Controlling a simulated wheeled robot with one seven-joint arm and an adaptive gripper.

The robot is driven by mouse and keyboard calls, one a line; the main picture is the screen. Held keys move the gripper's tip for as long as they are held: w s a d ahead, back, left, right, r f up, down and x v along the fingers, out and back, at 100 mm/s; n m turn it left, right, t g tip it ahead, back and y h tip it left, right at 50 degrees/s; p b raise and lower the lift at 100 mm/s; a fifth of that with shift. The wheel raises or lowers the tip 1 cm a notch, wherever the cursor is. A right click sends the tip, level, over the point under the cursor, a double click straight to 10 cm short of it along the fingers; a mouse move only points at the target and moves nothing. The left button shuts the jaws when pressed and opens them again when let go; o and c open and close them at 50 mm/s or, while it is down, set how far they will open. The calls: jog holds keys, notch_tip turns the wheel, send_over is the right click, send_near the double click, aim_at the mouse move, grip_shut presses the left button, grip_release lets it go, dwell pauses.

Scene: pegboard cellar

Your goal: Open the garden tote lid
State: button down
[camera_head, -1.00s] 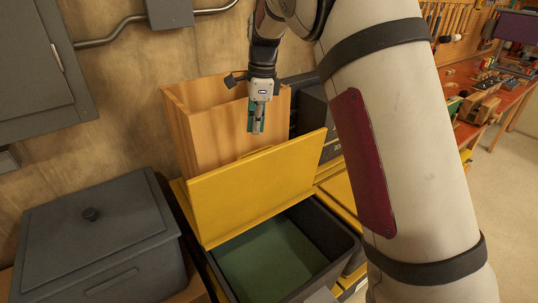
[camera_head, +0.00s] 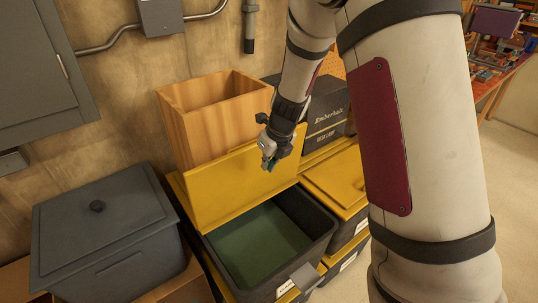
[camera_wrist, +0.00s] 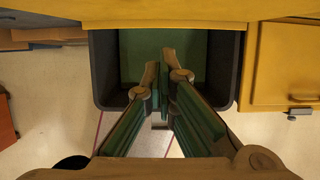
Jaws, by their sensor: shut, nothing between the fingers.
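The garden tote (camera_head: 322,243) is a dark bin with a green interior, and its mouth is uncovered. Its yellow lid (camera_head: 225,190) stands raised and steeply tilted at the back, near the wooden box. My gripper (camera_head: 268,164) is shut and empty, in front of the lid's upper right part and above the tote; I cannot tell whether it touches the lid. In the wrist view my gripper (camera_wrist: 161,78) shows its fingers close together over the tote's dark rim (camera_wrist: 106,80), with the yellow lid (camera_wrist: 160,10) across the top.
A wooden box (camera_head: 210,120) stands behind the lid, with a dark labelled box (camera_head: 328,112) to its right. Another yellow-lidded tote (camera_head: 338,178) sits close on the right. A grey lidded bin (camera_head: 105,235) stands on the left. Open floor (camera_head: 500,190) lies at the right.

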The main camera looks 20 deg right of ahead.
aim_at(249, 145)
jog(key=shift+w+a+f, duration=0.25)
jog(key=shift+w+f, duration=0.2)
jog(key=shift+w, duration=0.4)
jog(key=shift+w+a+f, duration=0.3)
jog(key=shift+w+f, duration=0.2)
jog(key=shift+w, duration=0.35)
jog(key=shift+w+a+f, duration=0.25)
jog(key=shift+w+f, duration=0.2)
jog(key=shift+w, duration=0.4)
jog(key=w, duration=0.1)
jog(key=w+a+r, duration=0.1)
jog(key=w, duration=0.1)
jog(key=w+b, duration=0.1)
jog(key=shift+w+a+r, duration=0.15)
jog(key=shift+w+a, duration=0.15)
jog(key=shift+w, duration=0.1)
jog(key=shift+s, duration=0.1)
